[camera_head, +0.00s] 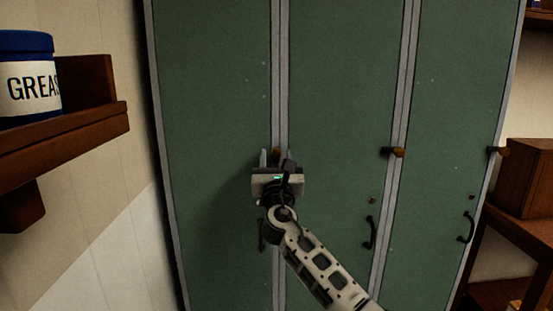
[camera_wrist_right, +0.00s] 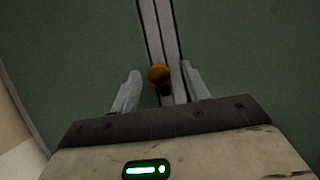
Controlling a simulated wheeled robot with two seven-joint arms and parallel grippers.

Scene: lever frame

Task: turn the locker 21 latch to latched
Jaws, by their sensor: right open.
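The green locker bank has three doors in the head view. A latch with an orange-brown knob (camera_head: 275,152) sits on the grey post right of the leftmost door (camera_head: 210,90); no locker number is readable. My right gripper (camera_head: 275,158) is in front of this latch, fingers pointing at the locker. In the right wrist view the knob (camera_wrist_right: 159,73) shows between the two open fingers (camera_wrist_right: 160,90), with a gap on each side. Most of the latch is hidden behind the gripper in the head view. My left gripper is not in view.
Two similar latches, a middle one (camera_head: 396,152) and a right one (camera_head: 499,151), are on the other doors. Door handles (camera_head: 370,232) stick out below. A wooden shelf (camera_head: 70,128) with a grease tin (camera_head: 28,80) juts in at left; a wooden box (camera_head: 522,180) stands at right.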

